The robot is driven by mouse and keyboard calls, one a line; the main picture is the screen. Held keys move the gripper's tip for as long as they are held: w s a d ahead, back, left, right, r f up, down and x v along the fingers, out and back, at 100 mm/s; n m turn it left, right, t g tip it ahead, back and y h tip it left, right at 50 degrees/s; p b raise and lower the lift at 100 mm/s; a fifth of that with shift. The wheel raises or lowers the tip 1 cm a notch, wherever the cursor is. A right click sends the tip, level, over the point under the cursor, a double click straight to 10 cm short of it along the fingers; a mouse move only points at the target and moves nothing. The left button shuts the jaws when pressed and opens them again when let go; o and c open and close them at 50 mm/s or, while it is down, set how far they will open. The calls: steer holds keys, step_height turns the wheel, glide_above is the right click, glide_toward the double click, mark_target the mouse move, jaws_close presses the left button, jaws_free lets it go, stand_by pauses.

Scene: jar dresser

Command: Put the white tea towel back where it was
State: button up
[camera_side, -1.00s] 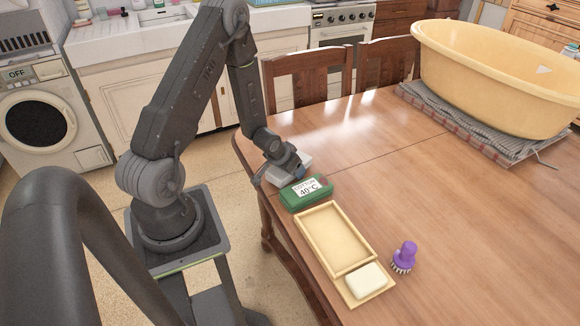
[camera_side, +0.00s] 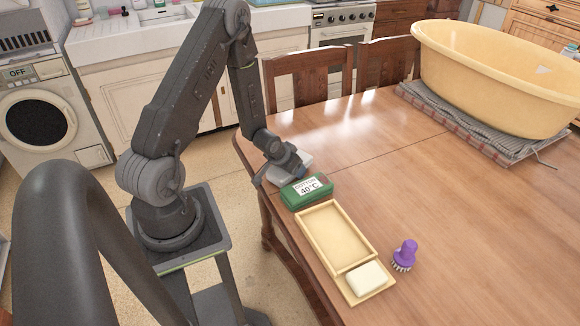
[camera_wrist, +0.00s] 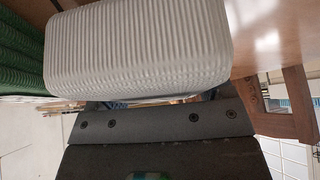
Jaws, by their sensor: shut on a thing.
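The white tea towel (camera_side: 301,161) is a folded, ribbed bundle near the table's left edge, just behind the green pack labelled "COTTON 40°C" (camera_side: 306,191). My gripper (camera_side: 283,172) is low over the table at the towel and shut on it. In the wrist view the white tea towel (camera_wrist: 138,45) fills the upper middle, right at my gripper (camera_wrist: 150,98); the fingertips are mostly hidden by it. The green ribbed pack (camera_wrist: 20,50) stands at the left of that view, close beside the towel. Whether the towel touches the table is unclear.
A wooden tray (camera_side: 312,216) with a white soap block (camera_side: 366,280) lies in front of the green pack. A purple brush (camera_side: 405,254) stands to its right. A large yellow tub (camera_side: 490,75) sits on folded cloths (camera_side: 425,102) at the back right. The table's middle is clear.

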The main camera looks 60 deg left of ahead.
steer(key=shift+s+f, duration=0.1)
steer(key=shift+f, duration=0.7)
steer(key=o, duration=0.9)
steer(key=shift+o, duration=0.6)
steer(key=v, duration=1.4)
steer(key=shift+r, duration=0.6)
steer(key=w+d+r+m, duration=0.1)
steer(key=d+r, duration=0.6)
steer(key=r, duration=0.6)
steer(key=s+d+r+m+h, duration=0.2)
steer(key=s+d+r+m, duration=0.1)
steer(key=s+d+r, duration=0.6)
steer(key=d, duration=0.4)
steer(key=shift+r+h, duration=0.3)
steer(key=shift+r, duration=0.1)
